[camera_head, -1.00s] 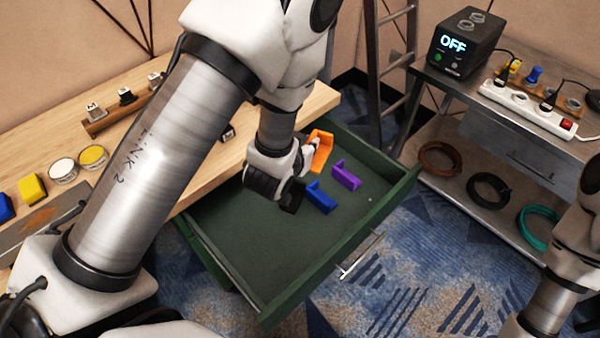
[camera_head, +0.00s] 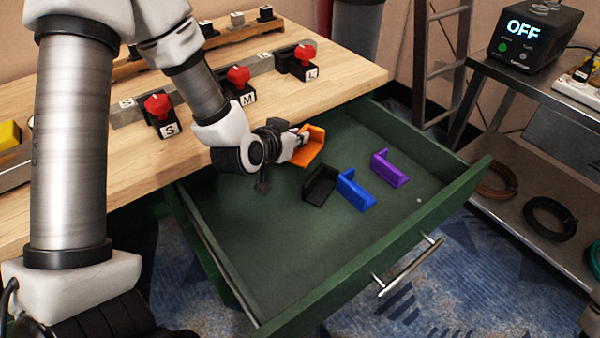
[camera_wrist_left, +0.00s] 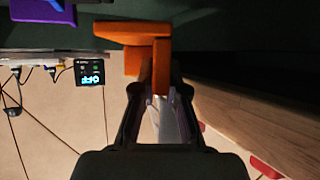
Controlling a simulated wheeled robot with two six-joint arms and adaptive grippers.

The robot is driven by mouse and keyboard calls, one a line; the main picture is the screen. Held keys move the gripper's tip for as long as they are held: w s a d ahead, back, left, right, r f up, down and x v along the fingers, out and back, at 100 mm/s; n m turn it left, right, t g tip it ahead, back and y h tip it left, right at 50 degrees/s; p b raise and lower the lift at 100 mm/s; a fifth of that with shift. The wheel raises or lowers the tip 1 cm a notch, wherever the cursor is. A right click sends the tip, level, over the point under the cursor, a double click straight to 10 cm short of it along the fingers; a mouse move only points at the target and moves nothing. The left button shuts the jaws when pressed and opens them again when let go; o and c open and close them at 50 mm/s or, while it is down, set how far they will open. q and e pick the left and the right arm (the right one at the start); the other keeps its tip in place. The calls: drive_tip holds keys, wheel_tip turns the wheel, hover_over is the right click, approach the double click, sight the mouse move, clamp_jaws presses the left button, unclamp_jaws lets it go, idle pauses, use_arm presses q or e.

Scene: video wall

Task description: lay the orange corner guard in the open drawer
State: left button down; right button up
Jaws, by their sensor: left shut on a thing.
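The orange corner guard (camera_head: 313,151) is held by my left gripper (camera_head: 300,143), which is shut on it. Both are over the back of the open green drawer (camera_head: 252,242), close to the table's front edge. I cannot tell whether the guard touches the drawer floor. In the left wrist view the orange guard (camera_wrist_left: 146,50) sits between the fingertips (camera_wrist_left: 160,92). In the drawer lie a black guard (camera_head: 320,184), a blue guard (camera_head: 355,190) and a purple guard (camera_head: 389,168), to the right of the orange one. My right gripper is out of view.
The wooden table (camera_head: 130,165) is behind the drawer, with red-knobbed blocks (camera_head: 240,84) marked S, M and L. A metal cart (camera_head: 535,160) with coiled cables and an OFF box (camera_head: 533,35) stands right. The drawer's front floor is clear.

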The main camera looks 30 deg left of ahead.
use_arm(q)
wheel_tip(320, 180, down, 8)
drive_tip(key=shift+r+b, duration=0.25)
drive_tip(key=shift+b, duration=0.7)
drive_tip(key=shift+a, duration=0.1)
drive_tip(key=shift+f, duration=0.15)
drive_tip(key=c, duration=1.2)
unclamp_jaws()
